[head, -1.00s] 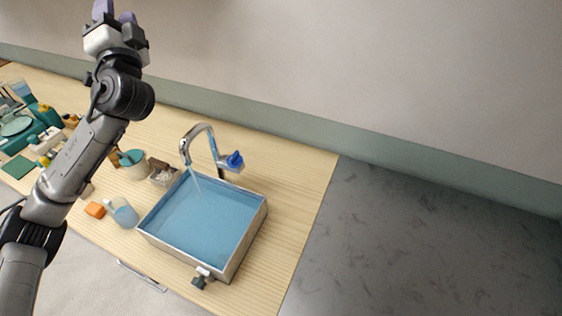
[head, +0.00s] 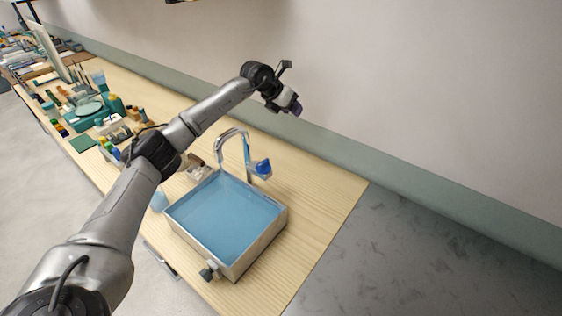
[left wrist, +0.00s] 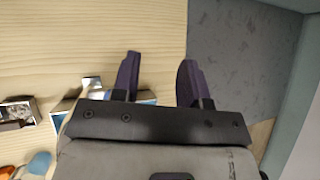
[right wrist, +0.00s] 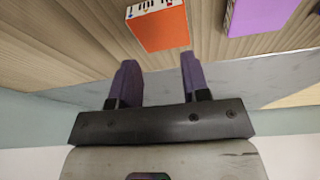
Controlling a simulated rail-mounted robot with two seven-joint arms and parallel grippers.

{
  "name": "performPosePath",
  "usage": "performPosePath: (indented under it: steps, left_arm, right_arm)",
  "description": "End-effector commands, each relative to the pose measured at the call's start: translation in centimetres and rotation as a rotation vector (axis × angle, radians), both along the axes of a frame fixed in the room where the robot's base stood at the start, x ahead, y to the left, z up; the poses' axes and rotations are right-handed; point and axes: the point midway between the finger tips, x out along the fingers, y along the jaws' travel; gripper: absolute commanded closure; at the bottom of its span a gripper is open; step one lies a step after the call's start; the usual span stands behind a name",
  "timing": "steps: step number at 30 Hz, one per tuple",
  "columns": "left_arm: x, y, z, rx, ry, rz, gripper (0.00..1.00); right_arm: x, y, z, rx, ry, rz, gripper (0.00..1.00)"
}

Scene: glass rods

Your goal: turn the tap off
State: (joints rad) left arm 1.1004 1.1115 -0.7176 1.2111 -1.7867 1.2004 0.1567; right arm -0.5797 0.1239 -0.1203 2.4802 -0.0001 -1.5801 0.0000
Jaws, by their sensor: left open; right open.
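The chrome tap (head: 233,134) arches over the back of a steel basin (head: 262,241) that holds blue water (head: 222,207). Its blue knob (head: 263,168) sits right of the spout. I cannot clearly make out a stream under the spout. My left gripper (head: 294,106) is in the air above and behind the tap, apart from the knob. In the left wrist view the left gripper (left wrist: 158,75) has its fingers apart with nothing between them, partly hiding the basin area below. My right gripper (right wrist: 158,78) is open and empty in the right wrist view, away from the tap.
A small valve (head: 208,271) sticks out at the basin's front. Bottles and art supplies (head: 112,104) crowd the counter's left. The counter right of the basin (head: 320,200) is clear. An orange box (right wrist: 158,26) and a purple box (right wrist: 258,14) are near my right gripper.

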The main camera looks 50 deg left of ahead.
Motion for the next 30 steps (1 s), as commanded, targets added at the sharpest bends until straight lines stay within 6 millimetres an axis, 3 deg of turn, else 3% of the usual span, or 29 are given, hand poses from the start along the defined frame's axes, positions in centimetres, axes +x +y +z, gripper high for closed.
performPosePath:
  steps: [4,12,20,30]
  left_arm:
    - [-4.1,1.6,-2.6,0.070,0.296,0.035,0.60]
    - [-9.2,1.9,-3.8,0.090,0.627,0.066,0.60]
    - [-10.3,1.8,-4.8,0.080,0.699,0.084,0.60]
    - [-10.4,1.8,-10.7,0.079,0.698,0.084,0.60]
  right_arm:
    - [0.0,0.1,0.0,0.003,-0.001,-0.002,0.57]
    - [0.0,0.2,0.0,0.008,0.000,-0.006,0.57]
    - [0.0,0.2,0.0,0.008,0.000,-0.006,0.57]
    - [0.0,0.0,0.4,0.000,0.000,-0.001,0.57]
